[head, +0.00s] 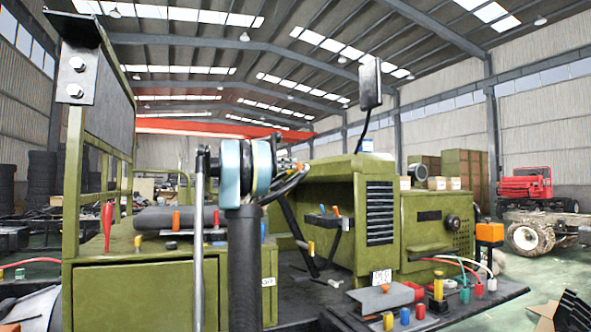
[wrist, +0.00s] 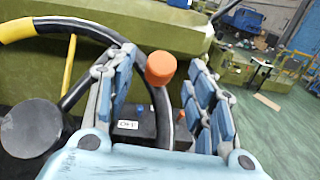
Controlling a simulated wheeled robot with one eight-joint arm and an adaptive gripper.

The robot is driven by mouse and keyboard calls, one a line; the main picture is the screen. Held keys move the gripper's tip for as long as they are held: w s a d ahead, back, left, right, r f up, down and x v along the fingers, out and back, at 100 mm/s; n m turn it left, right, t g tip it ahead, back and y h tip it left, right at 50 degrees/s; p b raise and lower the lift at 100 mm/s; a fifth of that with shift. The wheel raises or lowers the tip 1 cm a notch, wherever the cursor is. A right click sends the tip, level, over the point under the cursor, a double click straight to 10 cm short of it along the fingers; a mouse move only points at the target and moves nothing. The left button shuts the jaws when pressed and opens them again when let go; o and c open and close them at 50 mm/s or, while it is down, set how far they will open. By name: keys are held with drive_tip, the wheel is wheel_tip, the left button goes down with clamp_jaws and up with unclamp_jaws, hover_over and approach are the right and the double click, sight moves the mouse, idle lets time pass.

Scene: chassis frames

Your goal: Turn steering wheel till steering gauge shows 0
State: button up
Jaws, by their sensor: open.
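The steering wheel (wrist: 88,27) is black with a yellow section at the upper left, seen close in the wrist view. An orange knob (wrist: 160,68) stands on its rim. My gripper (wrist: 163,64) is open, with one blue-padded finger on each side of the knob; I see gaps and cannot tell of any contact. A small white readout plate (wrist: 127,125) on a dark box shows behind the wheel, perhaps the steering gauge; its figures are too small to read surely. In the head view my arm hides most of the wheel and gripper.
The green vehicle body (head: 330,215) surrounds the wheel. A mirror (head: 370,85) on a thin stalk rises above it. A front ledge holds several coloured plugs (head: 405,316) and cables. A red truck (head: 525,187) stands far right. Open green floor lies at the right.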

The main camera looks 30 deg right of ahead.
drive_tip(key=shift+s+d, duration=0.2)
drive_tip(key=shift+d, duration=2)
clamp_jaws()
